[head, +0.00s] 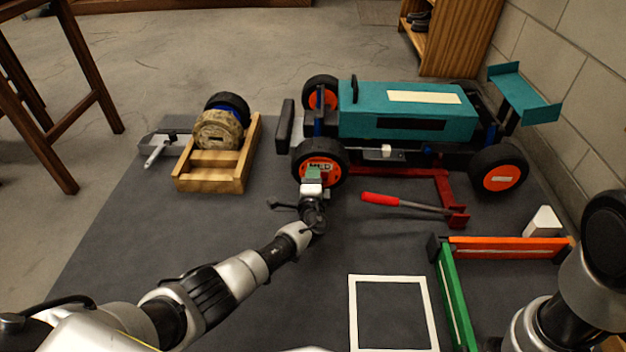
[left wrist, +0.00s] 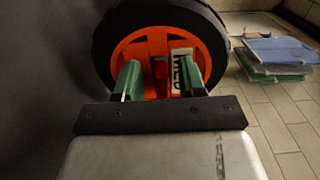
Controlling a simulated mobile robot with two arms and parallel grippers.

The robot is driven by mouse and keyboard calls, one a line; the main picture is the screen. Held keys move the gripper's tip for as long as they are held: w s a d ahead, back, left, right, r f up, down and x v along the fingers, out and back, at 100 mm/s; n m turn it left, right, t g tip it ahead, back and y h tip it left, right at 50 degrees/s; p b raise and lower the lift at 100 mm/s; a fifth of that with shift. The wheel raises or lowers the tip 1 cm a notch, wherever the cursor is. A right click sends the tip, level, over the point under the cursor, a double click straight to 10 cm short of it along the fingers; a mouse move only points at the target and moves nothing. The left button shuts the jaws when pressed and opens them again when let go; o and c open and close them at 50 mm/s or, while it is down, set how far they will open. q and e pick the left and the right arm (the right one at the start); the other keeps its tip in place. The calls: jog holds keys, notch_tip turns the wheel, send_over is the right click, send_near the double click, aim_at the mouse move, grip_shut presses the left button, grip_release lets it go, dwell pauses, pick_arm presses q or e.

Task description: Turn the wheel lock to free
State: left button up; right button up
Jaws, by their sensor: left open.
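The teal race car (head: 405,110) stands at the back right of the dark mat. Its near front wheel (head: 305,148) has a black tyre and an orange hub with a white lettered label. My left gripper (head: 314,172) is right in front of this hub. In the left wrist view the wheel (left wrist: 125,50) fills the upper middle. The green fingers of the left gripper (left wrist: 163,78) are apart, one on each side of the hub centre. A small red piece (left wrist: 160,70) and the white label (left wrist: 182,72) show between them. Contact cannot be told. My right gripper is not in view.
A red jack with a red-handled bar (head: 400,202) lies beside the car. A wooden cradle (head: 215,183) with a wheel stands left. A white square outline (head: 352,310) and an orange-and-green frame (head: 510,246) are in front.

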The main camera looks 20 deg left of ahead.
pick_arm(q)
jog(key=p+v, duration=0.6)
jog(key=v, duration=0.5)
dwell(0.3)
